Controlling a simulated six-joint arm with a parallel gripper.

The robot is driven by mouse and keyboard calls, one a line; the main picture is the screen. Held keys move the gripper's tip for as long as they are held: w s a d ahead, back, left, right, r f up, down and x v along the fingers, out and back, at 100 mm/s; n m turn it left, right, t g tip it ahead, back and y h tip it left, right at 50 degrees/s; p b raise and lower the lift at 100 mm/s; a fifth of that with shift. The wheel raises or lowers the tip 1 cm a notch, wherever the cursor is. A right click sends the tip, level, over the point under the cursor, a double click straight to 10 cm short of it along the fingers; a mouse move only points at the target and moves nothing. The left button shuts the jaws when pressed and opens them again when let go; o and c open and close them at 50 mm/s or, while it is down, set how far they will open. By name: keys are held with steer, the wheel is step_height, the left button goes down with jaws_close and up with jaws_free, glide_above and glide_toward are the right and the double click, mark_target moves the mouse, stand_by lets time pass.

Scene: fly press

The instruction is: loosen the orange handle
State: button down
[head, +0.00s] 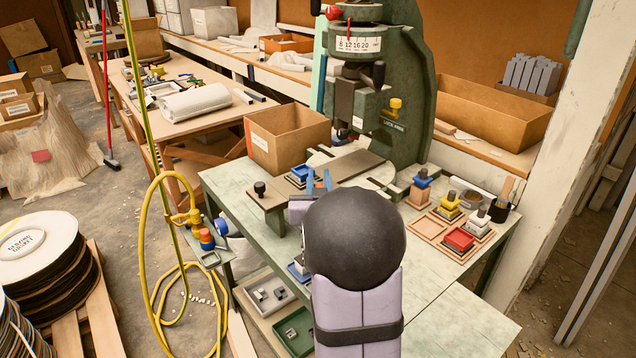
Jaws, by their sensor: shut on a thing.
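My gripper (319,181) is at the front of the green table, with two blue fingertips pointing away from the camera. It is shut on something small. My own dark round joint and pale arm hide most of the gripper, and what it holds cannot be made out. No clear orange handle shows in the grip. A yellow knob (395,104) sits on the green fly press (408,60). I cannot tell whether either is the orange handle.
A cardboard box (287,138) stands behind my gripper. A small stand with a black knob (260,188) is to its left. Several coloured blocks in wooden trays (426,227) are to the right. A yellow hose (142,232) hangs at the left. The table's front right is clear.

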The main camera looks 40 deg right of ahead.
steer(key=shift+s+d+n+t+y+b, duration=0.15)
steer(key=shift+n+t+y+b, duration=0.1)
steer(key=shift+n+t+y, duration=0.25)
steer(key=shift+s+d+n+t+y+b, duration=0.1)
steer(key=shift+d+n+t+y+b, duration=0.1)
steer(key=shift+n+y, duration=0.35)
steer(key=shift+w+d+r+n+t+y+p, duration=0.1)
steer(key=shift+d+n+y+p, duration=0.15)
steer(key=shift+n+y+p, duration=1.8)
steer(key=shift+d+f+n+t+y+p, duration=0.1)
steer(key=shift+d+n+y+p, duration=0.15)
steer(key=shift+n+y, duration=2.1)
steer(key=shift+w+d+r+n+t+y+p, duration=0.2)
steer(key=shift+n+y+p, duration=0.7)
steer(key=shift+y, duration=2.75)
steer(key=shift+s+d, duration=0.1)
steer(key=shift+s, duration=0.05)
steer(key=c, duration=1.6)
jaws_free()
steer(key=shift+f, duration=0.1)
steer(key=shift+o, duration=0.2)
steer(key=b+v, duration=0.1)
steer(key=v, duration=0.6)
steer(key=shift+d, duration=0.2)
